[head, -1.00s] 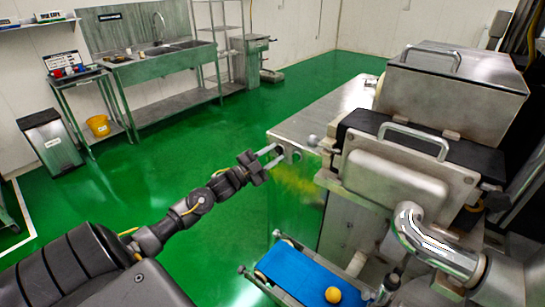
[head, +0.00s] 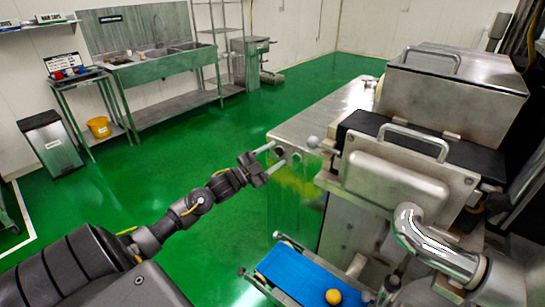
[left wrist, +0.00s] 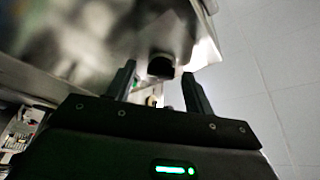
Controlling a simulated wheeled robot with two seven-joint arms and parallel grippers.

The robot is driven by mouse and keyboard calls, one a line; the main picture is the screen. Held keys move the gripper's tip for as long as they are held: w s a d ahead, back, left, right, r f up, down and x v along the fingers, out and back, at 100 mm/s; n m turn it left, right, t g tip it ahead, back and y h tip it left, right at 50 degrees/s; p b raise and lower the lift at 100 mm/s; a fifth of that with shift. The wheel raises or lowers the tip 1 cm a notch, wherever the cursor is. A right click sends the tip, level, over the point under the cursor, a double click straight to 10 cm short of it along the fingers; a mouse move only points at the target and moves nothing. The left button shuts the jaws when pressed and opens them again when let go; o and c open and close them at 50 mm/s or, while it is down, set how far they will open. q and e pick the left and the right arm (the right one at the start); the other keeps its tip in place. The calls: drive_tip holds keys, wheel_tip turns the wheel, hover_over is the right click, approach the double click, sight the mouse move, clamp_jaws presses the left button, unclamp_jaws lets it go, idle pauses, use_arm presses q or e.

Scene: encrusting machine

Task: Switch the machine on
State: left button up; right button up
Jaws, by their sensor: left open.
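The encrusting machine (head: 312,125) is a large stainless steel body on the right in the head view. Small round knobs (head: 296,157) show on its near end face, by the upper left corner. My left gripper (head: 278,155) is open at that face, with its two fingers pointing at it. In the left wrist view, a dark round knob (left wrist: 160,66) shows between and just beyond the open fingertips. I cannot tell whether the fingers touch it. Any marking on the knob is not readable. My right gripper is not in view.
A blue conveyor belt (head: 290,271) with a yellow-orange ball (head: 333,296) lies below the machine head. A shiny curved pipe (head: 430,245) is at right. The green floor (head: 160,190) left of the machine is clear. A sink bench (head: 165,62) stands far back.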

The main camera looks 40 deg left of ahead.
use_arm(q)
drive_tip(key=b+v, duration=0.3)
drive_tip(key=v, duration=0.8)
drive_tip(key=shift+w, duration=0.1)
